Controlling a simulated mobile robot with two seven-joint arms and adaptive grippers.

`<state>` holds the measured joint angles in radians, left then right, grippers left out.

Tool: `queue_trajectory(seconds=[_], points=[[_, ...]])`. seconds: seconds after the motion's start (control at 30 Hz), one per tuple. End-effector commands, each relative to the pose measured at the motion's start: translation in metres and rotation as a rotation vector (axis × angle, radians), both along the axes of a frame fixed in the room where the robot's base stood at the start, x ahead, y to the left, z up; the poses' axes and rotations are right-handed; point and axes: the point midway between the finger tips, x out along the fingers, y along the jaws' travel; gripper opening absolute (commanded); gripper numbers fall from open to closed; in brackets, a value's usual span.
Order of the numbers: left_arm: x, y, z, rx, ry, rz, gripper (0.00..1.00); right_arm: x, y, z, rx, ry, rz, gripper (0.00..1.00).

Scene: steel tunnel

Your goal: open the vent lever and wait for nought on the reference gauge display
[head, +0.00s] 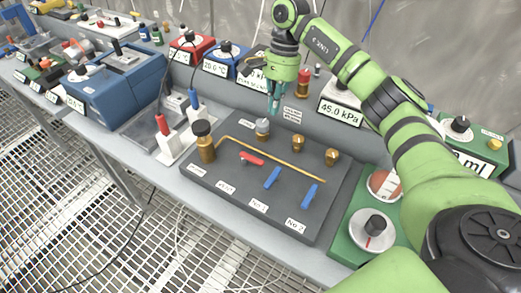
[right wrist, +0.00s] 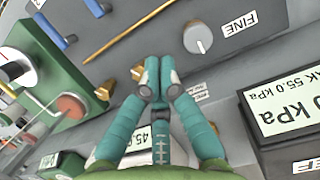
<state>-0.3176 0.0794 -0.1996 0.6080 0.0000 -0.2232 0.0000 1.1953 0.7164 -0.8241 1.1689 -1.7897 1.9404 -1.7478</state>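A red lever (head: 252,159) lies on the dark panel (head: 236,186), roughly in line with the brass pipe (head: 285,164). The small labels below it are hard to read. A display reading 45.0 kPa (head: 340,112) stands behind the panel. The right wrist view shows another display (right wrist: 285,100), cut off, ending in 0 kPa above a 55.0 kPa line. I cannot tell which belongs to the reference gauge. My right gripper (head: 273,110) points down above and behind the grey FINE knob (head: 263,128); its fingertips (right wrist: 161,82) are together, holding nothing. My left gripper is out of view.
Two blue levers (head: 272,178) (head: 309,195) lie crosswise to the pipe. A brass-bodied black knob (head: 205,142) stands at the panel's left. A green unit (head: 366,235) is at the right, a blue bath (head: 115,84) at the left. My right arm crosses above the right side.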

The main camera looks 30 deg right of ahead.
Motion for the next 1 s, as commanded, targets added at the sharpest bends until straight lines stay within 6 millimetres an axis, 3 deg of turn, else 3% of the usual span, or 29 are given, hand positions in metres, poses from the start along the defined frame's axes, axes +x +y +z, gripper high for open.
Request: queue_trajectory(seconds=[0.2, 0.43, 0.9, 1.0], points=[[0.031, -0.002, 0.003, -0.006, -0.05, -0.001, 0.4, 0.0, 0.0, 0.001, 0.0, 0.0, 0.0, 0.0], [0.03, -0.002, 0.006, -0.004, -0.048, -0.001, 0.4, -0.002, 0.002, -0.008, 0.0, 0.004, 0.002, 0.0], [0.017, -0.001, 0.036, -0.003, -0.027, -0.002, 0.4, -0.014, 0.022, -0.096, 0.001, 0.005, 0.001, 0.0], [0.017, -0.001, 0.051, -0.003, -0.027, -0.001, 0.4, -0.022, 0.037, -0.092, 0.003, 0.002, 0.004, 0.0]])
